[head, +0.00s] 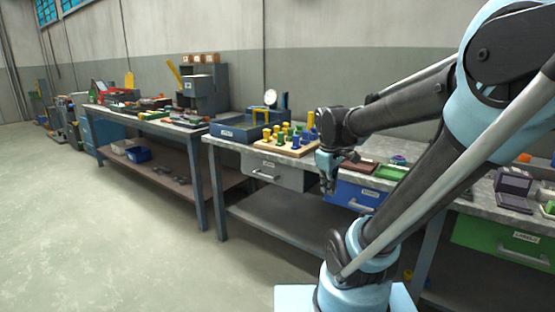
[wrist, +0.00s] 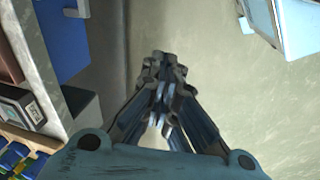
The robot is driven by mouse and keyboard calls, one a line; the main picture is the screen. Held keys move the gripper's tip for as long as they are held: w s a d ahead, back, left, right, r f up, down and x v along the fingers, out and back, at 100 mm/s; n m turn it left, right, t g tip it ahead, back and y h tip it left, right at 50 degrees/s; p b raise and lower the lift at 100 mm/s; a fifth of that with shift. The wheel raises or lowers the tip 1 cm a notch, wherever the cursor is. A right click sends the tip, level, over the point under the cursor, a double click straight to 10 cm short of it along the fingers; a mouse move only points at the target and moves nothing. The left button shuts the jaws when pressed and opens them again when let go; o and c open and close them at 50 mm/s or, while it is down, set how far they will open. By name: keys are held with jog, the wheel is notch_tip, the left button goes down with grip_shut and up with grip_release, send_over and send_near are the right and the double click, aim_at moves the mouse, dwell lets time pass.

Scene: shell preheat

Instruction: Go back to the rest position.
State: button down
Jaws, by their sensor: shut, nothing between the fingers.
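My gripper (head: 327,172) hangs at the front edge of the workbench (head: 222,150) in the head view, fingers pointing down, in front of the blue drawer (head: 352,196). In the wrist view its fingertips (wrist: 163,62) are together with nothing between them. Below them the wrist view shows the shadowed gap beside the bench and the bare floor (wrist: 185,25). My arm reaches in from the right of the head view and hides part of the bench.
A wooden board (head: 284,150) with several coloured pegs stands on the bench left of my gripper. A blue tray (head: 236,133), a green drawer (head: 505,240) and dark boxes (head: 513,184) are also there. The floor (head: 110,230) at left is clear.

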jog(key=s+d+f+m, duration=0.2)
jog(key=s+f+m, duration=0.5)
jog(key=s, duration=0.5)
jog(key=shift+s+f+m+y, duration=0.15)
jog(key=shift+f+m+y, duration=0.25)
jog(key=shift+m, duration=0.6)
